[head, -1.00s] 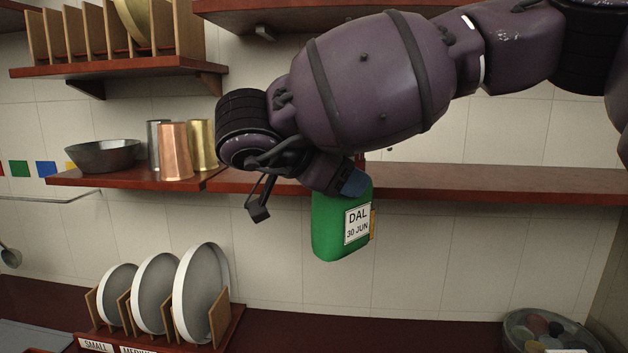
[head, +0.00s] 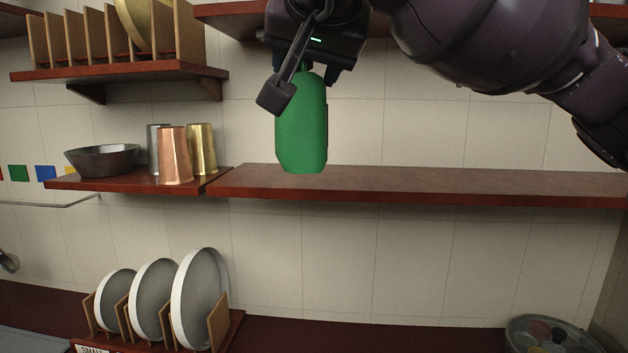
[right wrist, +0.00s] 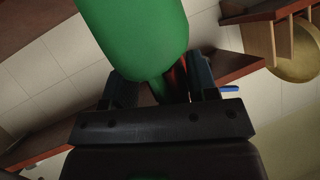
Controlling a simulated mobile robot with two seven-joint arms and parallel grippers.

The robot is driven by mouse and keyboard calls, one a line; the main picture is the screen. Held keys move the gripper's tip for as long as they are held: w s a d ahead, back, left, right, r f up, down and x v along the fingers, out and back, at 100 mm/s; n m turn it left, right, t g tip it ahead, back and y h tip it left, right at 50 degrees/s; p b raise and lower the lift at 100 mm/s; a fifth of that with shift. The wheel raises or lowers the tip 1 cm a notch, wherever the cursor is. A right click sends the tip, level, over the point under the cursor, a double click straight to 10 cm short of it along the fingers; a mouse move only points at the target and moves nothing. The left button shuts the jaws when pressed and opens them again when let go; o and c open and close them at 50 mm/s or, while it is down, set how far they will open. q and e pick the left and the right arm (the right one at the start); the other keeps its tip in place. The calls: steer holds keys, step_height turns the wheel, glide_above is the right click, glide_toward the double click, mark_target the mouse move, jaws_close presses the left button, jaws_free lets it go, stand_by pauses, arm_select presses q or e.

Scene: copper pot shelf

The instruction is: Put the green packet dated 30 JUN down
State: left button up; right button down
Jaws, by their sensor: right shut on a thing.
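The green packet (head: 302,128) hangs upright below my right gripper (head: 306,72) in the head view. The gripper is shut on its top end. The packet's lower end overlaps the middle wooden shelf (head: 430,185) in the picture; I cannot tell whether it touches the shelf. Its label faces away from the head camera, so the date is hidden. In the right wrist view the packet (right wrist: 135,35) fills the upper middle, held between the two fingers (right wrist: 163,90). My left gripper is out of view.
The middle shelf is bare to the right of the packet. To the left stand a dark bowl (head: 102,160), a copper cup (head: 174,156) and a brass cup (head: 202,148). Plates (head: 199,300) stand in a rack below. A bowl of small items (head: 550,333) is at lower right.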

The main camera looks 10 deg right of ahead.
steer(key=shift+w+n+y, duration=0.3)
steer(key=shift+n+y, duration=0.1)
steer(key=w+d+p, duration=0.3)
steer(key=w+d, duration=0.1)
steer(key=w, duration=1.4)
step_height(320, 180, down, 7)
steer(key=w+p, duration=0.1)
steer(key=shift+d, duration=0.25)
steer(key=shift+c, duration=2)
jaws_free()
